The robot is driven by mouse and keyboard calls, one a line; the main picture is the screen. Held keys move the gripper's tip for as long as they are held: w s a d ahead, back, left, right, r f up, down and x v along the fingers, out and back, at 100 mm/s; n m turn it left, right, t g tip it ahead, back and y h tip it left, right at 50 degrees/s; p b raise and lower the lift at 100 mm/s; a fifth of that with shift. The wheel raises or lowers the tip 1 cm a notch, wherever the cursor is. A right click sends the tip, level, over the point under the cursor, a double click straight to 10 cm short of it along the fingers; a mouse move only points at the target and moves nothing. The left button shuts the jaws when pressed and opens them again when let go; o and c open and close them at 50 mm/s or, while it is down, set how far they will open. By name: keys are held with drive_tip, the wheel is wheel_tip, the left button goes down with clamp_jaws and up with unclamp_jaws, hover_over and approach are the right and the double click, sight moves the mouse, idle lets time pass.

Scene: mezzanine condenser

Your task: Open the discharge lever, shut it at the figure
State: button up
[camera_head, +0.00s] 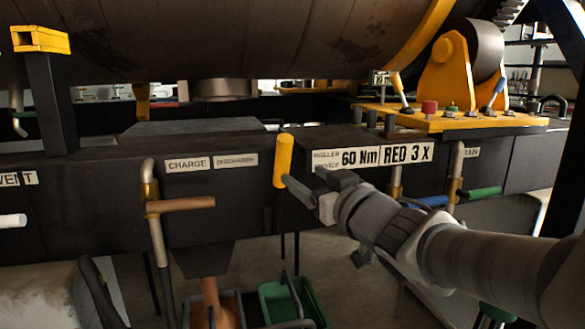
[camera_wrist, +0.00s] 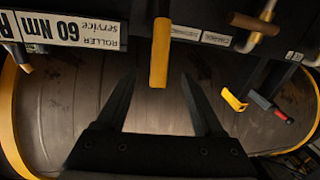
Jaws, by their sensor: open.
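An upright yellow lever handle (camera_head: 283,160) stands at the front of the dark panel, right of the label reading DISCHARGE (camera_head: 236,161). My gripper (camera_head: 302,178) is just right of the handle's lower part, open and empty. In the wrist view the yellow handle (camera_wrist: 160,55) shows between the two dark fingers of my gripper (camera_wrist: 158,78), near their tips, with space on both sides. I cannot tell whether a finger touches it. No gauge or readout for the figure can be made out.
A brown-handled lever (camera_head: 180,204) stands left by the CHARGE label (camera_head: 187,164). A green-handled lever (camera_head: 483,193) is right. The large drum (camera_head: 220,35) hangs above; a green bin (camera_head: 290,300) stands below.

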sight(286, 164)
drive_tip(key=b+x, duration=0.2)
drive_tip(key=x, duration=0.8)
drive_tip(key=shift+w+a, duration=0.25)
drive_tip(key=shift+w, duration=0.05)
clamp_jaws()
idle(1.0)
